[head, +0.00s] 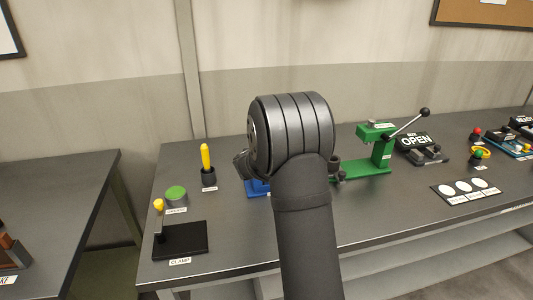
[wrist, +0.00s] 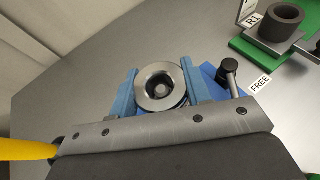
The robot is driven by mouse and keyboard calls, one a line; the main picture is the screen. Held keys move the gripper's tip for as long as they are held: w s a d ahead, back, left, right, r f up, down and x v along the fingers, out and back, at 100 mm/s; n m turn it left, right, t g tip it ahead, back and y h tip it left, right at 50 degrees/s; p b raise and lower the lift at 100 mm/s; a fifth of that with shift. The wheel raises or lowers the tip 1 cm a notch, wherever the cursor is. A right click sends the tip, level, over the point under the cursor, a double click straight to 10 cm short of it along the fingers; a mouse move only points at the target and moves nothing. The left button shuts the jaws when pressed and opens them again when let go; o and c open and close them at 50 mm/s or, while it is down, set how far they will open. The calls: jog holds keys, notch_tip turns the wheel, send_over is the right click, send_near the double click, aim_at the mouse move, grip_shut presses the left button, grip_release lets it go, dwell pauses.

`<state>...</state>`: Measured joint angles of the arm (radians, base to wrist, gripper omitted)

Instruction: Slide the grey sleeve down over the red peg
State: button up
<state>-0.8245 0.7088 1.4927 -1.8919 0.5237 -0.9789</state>
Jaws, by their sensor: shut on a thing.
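The grey sleeve (wrist: 143,87), a shiny metal ring, sits between the blue fingers of my gripper (wrist: 160,82) in the wrist view, and the gripper is shut on it. Through its bore I see a round grey and dark shape, but no red, so I cannot tell whether that is the peg. A blue base (wrist: 210,76) shows just beyond and below the fingers; it also shows in the head view (head: 257,188). In the head view my arm hides the gripper and the sleeve. The red peg is not visible.
A black-knobbed lever (wrist: 229,75) stands close right of the fingers, by a FREE label (wrist: 260,85). A green fixture (head: 377,150) with a long lever is to the right. A yellow handle (head: 205,157) stands upright in a dark holder to the left.

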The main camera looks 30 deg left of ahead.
jog(key=shift+f, duration=0.5)
jog(key=o, duration=1.3)
jog(key=shift+c, duration=0.2)
jog(key=v, duration=1.7)
jog(key=shift+s, duration=0.2)
jog(key=shift+r, duration=0.1)
jog(key=x, duration=1.7)
jog(key=shift+w, duration=0.2)
